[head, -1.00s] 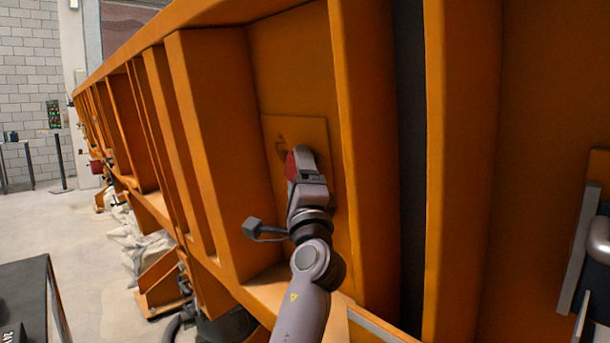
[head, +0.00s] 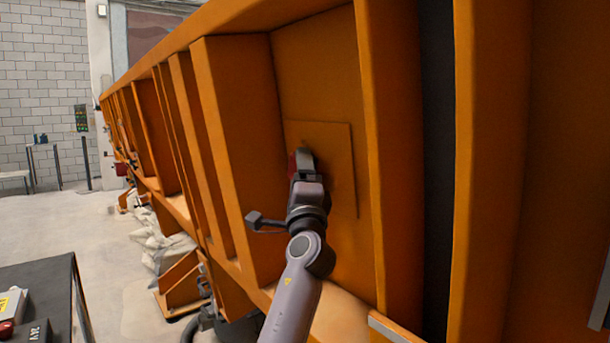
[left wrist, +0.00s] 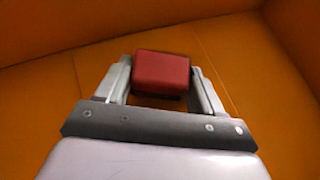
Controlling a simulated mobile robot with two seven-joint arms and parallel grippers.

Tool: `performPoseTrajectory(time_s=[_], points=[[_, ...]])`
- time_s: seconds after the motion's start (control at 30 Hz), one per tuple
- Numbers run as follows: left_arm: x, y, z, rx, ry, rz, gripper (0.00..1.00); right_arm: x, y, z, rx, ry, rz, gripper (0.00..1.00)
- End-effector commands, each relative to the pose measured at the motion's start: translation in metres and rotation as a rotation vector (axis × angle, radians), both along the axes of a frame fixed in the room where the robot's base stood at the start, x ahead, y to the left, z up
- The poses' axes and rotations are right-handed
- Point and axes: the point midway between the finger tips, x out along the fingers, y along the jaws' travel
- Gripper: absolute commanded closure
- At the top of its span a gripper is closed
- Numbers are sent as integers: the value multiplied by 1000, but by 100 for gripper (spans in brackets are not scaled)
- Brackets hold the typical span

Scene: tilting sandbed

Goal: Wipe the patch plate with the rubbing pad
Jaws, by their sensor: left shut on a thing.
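The patch plate (head: 335,150) is a square orange plate on the orange wall panel between two ribs, in the middle of the head view. My left gripper (head: 301,162) is in front of the plate's left part. It is shut on the rubbing pad (head: 292,165), a red block mostly hidden behind the fingers in the head view. In the left wrist view the red pad (left wrist: 161,72) sits between the two fingers, close to the orange surface. I cannot tell whether the pad touches the plate. The dark smudge seen earlier on the plate is hidden or not visible. My right gripper is not in view.
Tall orange ribs (head: 240,150) stand out on both sides of the panel, close to my left arm. The floor (head: 130,300) between is partly clear.

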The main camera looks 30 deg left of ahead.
Motion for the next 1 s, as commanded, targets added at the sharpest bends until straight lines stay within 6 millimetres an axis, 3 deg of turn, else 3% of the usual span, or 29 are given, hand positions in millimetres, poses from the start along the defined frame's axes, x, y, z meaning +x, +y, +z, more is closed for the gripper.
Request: performPoseTrajectory(time_s=[0.5, 1.0], points=[[13, 35, -1, 0, 0, -1, 67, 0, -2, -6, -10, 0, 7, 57], [12, 34, 21, 0, -1, -3, 67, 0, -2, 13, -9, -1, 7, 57]])
